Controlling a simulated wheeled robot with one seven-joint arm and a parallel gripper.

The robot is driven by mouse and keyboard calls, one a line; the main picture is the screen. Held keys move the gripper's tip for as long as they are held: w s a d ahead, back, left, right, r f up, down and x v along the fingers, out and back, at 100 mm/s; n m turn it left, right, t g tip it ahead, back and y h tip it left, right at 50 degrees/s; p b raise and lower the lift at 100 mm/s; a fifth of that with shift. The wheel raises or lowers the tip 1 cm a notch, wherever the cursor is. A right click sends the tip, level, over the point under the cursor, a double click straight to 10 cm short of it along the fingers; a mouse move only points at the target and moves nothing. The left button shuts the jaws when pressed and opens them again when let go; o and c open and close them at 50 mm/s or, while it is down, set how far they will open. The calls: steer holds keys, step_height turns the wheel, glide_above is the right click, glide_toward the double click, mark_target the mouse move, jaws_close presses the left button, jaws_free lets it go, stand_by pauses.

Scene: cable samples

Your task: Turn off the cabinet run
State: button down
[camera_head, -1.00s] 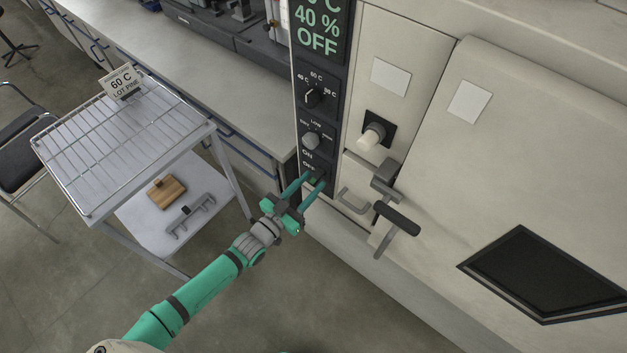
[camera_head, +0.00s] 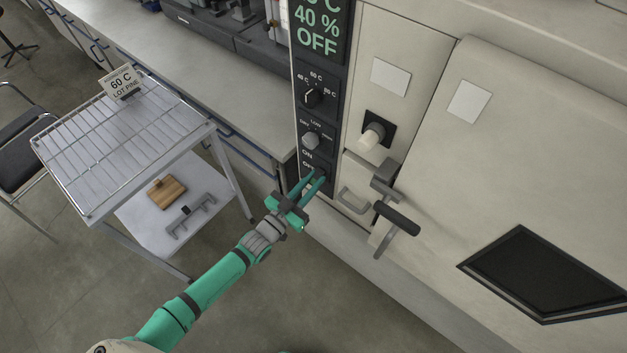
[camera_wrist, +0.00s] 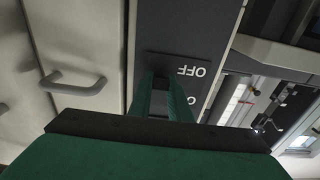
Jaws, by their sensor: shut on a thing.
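The cabinet (camera_head: 440,130) fills the right of the head view. Its dark control column carries a display (camera_head: 318,28) reading "40 %" and "OFF", with the top line cut off. Near the column's bottom are ON and OFF labels with a run switch (camera_head: 319,172), mostly hidden by my fingertips. My gripper (camera_head: 315,176) reaches the panel there and is shut on the switch. In the wrist view the fingers (camera_wrist: 164,88) meet the dark panel beside an upside-down OFF label (camera_wrist: 191,71). The switch's exact position cannot be made out.
Above are a temperature knob (camera_head: 312,97) and a lower knob (camera_head: 311,141). A door handle (camera_head: 396,218) and a grey pull (camera_head: 353,200) stick out to the right. A wire-rack cart (camera_head: 120,150) with a "60 C LOT PINE" sign (camera_head: 122,82) stands left.

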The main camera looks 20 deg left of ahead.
steer(key=shift+w+f+t, duration=0.1)
steer(key=shift+f+t, duration=0.1)
steer(key=shift+t, duration=0.3)
steer(key=c, duration=1.6)
jaws_free()
steer(key=shift+c, duration=0.2)
steer(key=v, duration=1.1)
